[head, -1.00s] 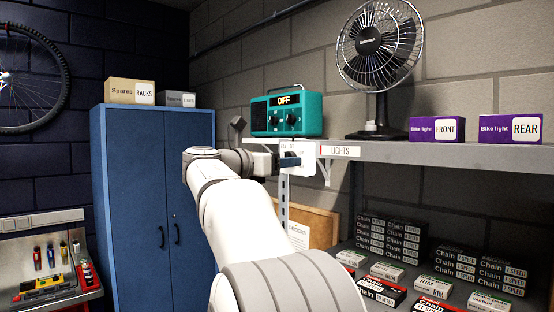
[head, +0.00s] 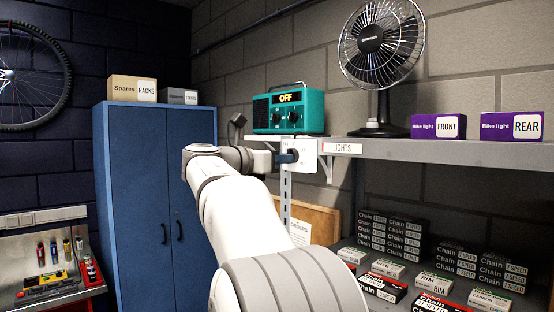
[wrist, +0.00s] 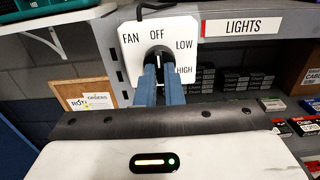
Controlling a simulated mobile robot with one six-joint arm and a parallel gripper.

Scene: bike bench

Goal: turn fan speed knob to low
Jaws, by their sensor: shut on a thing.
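The fan speed control is a white plate (wrist: 130,48) marked FAN, OFF, LOW and HIGH, fixed under the shelf edge; it also shows in the head view (head: 304,152). Its dark round knob (wrist: 157,55) sits in the plate's middle, below OFF. My gripper (wrist: 161,76) has its two blue fingers closed on the knob, one on each side; in the head view it reaches the plate from the left (head: 287,157). The black desk fan (head: 383,50) stands on the shelf above.
Purple bike light boxes (head: 438,126) sit to the right. Chain boxes (head: 390,236) fill the lower shelf. A blue cabinet (head: 140,190) stands left.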

